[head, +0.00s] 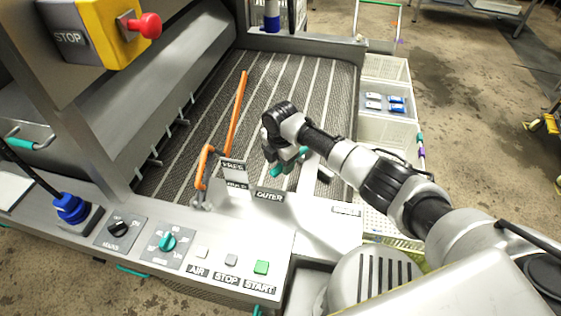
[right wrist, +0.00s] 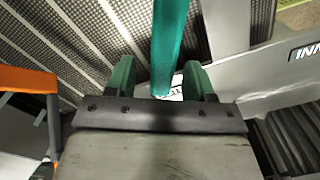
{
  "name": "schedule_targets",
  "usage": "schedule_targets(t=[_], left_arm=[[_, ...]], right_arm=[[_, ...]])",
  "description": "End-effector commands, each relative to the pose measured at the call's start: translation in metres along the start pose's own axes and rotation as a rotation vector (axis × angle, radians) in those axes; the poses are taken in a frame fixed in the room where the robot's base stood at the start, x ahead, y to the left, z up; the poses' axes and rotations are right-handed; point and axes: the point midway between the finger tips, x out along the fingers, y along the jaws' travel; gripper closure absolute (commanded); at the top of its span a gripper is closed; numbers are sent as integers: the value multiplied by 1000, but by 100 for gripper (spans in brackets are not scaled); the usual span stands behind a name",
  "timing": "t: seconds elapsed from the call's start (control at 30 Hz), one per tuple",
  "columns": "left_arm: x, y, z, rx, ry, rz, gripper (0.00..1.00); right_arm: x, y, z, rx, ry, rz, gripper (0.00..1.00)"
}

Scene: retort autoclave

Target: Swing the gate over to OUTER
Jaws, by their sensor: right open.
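A long orange bar (head: 237,112), which looks like the gate arm, runs over the striped belt and bends down to a mount at the front ledge. It also shows at the left edge of the right wrist view (right wrist: 28,80). My right gripper (head: 287,166) is over the belt's front right, apart from the orange bar. It is open. In the right wrist view a teal rod (right wrist: 168,45) stands between its teal fingers; I cannot tell whether they touch it. My left gripper is out of view.
A control panel with a teal knob (head: 168,242) and a green START button (head: 261,267) fronts the machine. A red knob (head: 146,25) juts out above left. Bins with blue and white items (head: 374,105) stand right of the belt (head: 318,95). The belt's far part is clear.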

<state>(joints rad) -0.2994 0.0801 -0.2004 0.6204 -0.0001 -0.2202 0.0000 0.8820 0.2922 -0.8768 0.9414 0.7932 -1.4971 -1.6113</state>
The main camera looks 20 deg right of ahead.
Motion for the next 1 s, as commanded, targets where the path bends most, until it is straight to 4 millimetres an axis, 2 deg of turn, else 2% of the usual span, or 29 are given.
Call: schedule_targets(t=[0.5,0.7,1.0], left_arm=[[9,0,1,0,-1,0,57],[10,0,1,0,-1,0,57],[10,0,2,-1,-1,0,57]], right_arm=[[-90,2,1,1,-1,5,47],[-105,1,1,1,-2,2,47],[-106,1,1,2,-1,2,47]])
